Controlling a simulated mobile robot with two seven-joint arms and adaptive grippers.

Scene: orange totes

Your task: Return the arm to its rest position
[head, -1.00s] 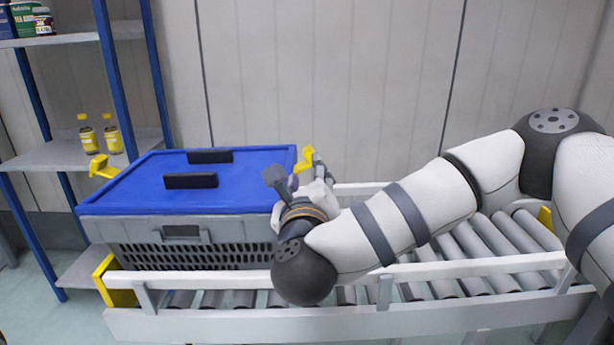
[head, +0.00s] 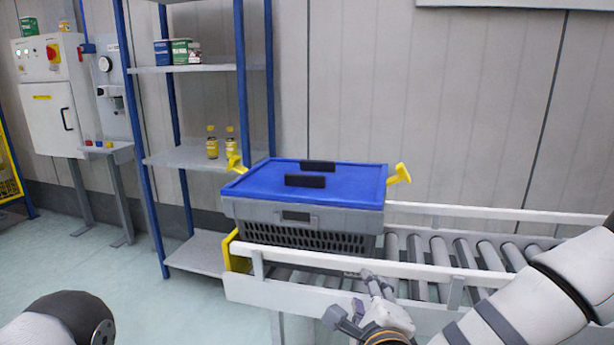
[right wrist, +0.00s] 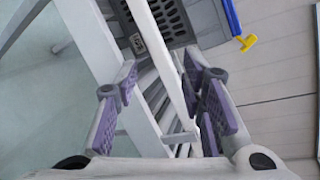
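My right gripper (head: 354,301) is in front of the conveyor's near rail, low in the head view. Its two fingers are spread apart with nothing between them. In the right wrist view the open fingers (right wrist: 165,90) have purple pads, with the conveyor rail behind them. My right arm (head: 525,310) comes in from the lower right. A dark and white part of my left arm (head: 70,318) shows at the lower left; its gripper is out of view. The grey crate (head: 335,222) with a blue lid (head: 345,181) sits on the conveyor, clear of my right gripper.
The roller conveyor (head: 470,262) has white rails and a yellow end piece (head: 236,255). A blue-posted shelf (head: 205,260) with yellow bottles (head: 212,145) stands behind on the left. A control cabinet (head: 50,110) is farther left. Floor at the left is clear.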

